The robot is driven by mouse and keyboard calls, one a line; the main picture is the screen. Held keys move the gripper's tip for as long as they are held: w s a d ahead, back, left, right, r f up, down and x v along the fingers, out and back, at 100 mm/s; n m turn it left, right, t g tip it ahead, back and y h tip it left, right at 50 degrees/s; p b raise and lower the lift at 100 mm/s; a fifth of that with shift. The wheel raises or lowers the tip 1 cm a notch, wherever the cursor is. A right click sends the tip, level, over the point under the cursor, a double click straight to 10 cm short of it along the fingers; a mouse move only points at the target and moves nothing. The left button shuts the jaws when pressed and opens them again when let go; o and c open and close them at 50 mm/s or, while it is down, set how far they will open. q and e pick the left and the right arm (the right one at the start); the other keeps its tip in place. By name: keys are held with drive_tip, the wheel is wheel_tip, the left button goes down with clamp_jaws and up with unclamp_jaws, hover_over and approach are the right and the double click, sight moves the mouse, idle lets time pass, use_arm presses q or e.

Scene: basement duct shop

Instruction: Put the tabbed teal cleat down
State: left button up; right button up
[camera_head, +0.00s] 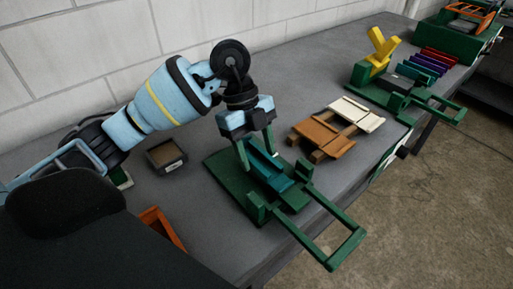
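A teal cleat (271,172) lies low in a dark green fixture (232,180) on the grey bench, in the middle of the head view. My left gripper (258,158) points down over the fixture. Its two fingers are apart, with the upper end of the teal piece between them. I cannot tell whether the fingers touch the cleat or stand clear of it. The gripper partly hides the cleat's upper end, and a tab cannot be made out. My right gripper is not in view.
The fixture's green frame (335,262) sticks out past the bench's front edge. Brown and cream boards (325,130) lie to the right. A small dark tray (166,157) and an orange bin (160,228) are left. Another green fixture with yellow blocks (380,50) stands at the back right.

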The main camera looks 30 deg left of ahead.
use_arm(q)
drive_tip(key=shift+o, duration=0.6)
drive_tip(key=shift+r, duration=0.25)
drive_tip(key=v, duration=1.1)
drive_tip(key=shift+r+p, duration=0.4)
drive_tip(key=shift+p, duration=0.05)
drive_tip(key=shift+w+a+f, duration=0.1)
